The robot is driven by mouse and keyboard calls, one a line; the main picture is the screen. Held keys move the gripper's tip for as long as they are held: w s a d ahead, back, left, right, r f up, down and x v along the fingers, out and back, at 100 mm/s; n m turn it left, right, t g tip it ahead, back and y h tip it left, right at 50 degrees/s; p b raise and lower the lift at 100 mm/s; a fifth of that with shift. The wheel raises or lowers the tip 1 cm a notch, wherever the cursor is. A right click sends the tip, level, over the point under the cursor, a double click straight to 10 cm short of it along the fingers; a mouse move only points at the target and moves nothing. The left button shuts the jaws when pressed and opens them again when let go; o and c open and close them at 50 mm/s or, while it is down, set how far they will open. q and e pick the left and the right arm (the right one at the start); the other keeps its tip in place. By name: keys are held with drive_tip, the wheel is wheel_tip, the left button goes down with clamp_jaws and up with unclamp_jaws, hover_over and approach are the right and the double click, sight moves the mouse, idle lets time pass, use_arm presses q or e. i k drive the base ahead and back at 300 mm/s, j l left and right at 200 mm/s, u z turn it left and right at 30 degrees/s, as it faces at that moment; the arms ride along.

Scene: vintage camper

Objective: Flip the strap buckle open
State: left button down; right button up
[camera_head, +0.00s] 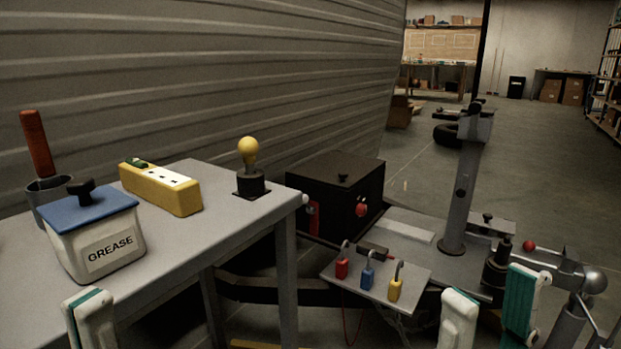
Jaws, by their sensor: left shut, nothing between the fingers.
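My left gripper (88,298) is shut and empty at the bottom left, in front of the grease tub and far from the box. My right gripper (493,283) is open at the bottom right, its green-padded fingers apart, nothing visibly held.
The grey table (215,235) holds a grease tub (95,235), a yellow power strip (160,188) and a yellow bulb on a black base (249,168). A small plate (345,285) with red, blue and yellow padlocks lies in front of the box. A grey post (463,190) stands right.

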sight(312, 211)
drive_tip(key=i+l, duration=0.3)
drive_tip(key=i+l+u, duration=0.15)
drive_tip(key=i+l, duration=0.15)
drive_tip(key=l, duration=0.2)
drive_tip(key=i+l, duration=0.25)
drive_tip(key=l, duration=0.15)
drive_tip(key=i+l+u, duration=0.1)
drive_tip(key=i+l, duration=0.2)
drive_tip(key=l, duration=0.1)
